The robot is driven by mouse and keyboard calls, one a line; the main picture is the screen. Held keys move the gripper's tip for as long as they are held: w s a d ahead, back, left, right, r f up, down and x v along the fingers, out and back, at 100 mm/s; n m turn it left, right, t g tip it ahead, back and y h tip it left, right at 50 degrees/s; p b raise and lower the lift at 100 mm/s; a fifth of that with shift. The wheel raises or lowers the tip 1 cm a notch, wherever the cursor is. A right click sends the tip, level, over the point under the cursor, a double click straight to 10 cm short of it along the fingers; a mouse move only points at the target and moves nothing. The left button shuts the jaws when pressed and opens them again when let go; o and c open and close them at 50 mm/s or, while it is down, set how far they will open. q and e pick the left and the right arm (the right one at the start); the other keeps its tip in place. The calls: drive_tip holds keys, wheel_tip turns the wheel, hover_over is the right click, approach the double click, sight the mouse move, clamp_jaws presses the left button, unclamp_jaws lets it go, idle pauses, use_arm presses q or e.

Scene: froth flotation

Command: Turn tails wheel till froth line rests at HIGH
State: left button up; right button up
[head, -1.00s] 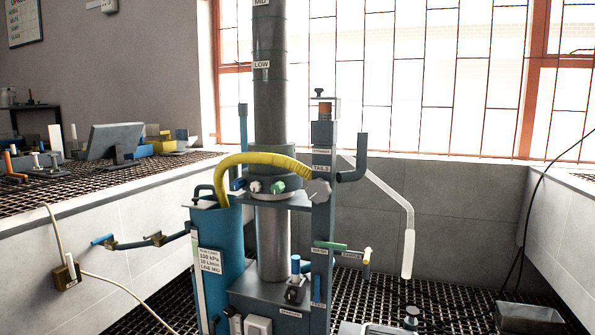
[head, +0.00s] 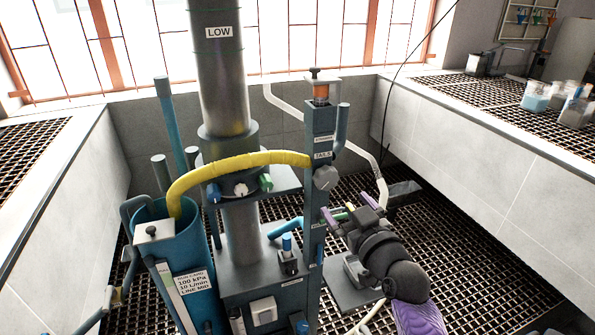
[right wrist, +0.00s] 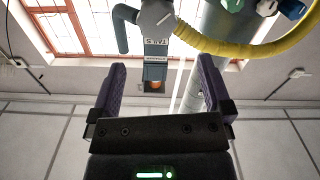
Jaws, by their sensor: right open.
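The tails wheel (head: 325,178) is a grey lobed knob on the dark post, just under the TAILS label (head: 322,154). It also shows in the right wrist view, at the top (right wrist: 157,16). My right gripper (head: 344,208) is open and empty, below and to the right of the wheel and apart from it. In the right wrist view its purple fingers (right wrist: 162,72) stand wide apart, with the wheel beyond them. The grey column (head: 222,85) bears a LOW label (head: 219,32). No HIGH mark or froth line is visible. My left gripper is out of view.
A yellow hose (head: 235,160) arches from the blue tank (head: 185,245) to the post, close to the wheel. Blue, white and green knobs (head: 240,190) sit left of it. Beakers (head: 537,96) stand on the right bench. Open grating lies right of the post.

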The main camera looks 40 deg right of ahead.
sight(328, 181)
drive_tip(key=b+x, duration=0.2)
drive_tip(key=x, duration=0.7)
drive_tip(key=shift+d+f+b, duration=0.2)
drive_tip(key=shift+b, duration=0.15)
drive_tip(key=shift+w+r, duration=0.1)
drive_tip(key=shift+w, duration=0.15)
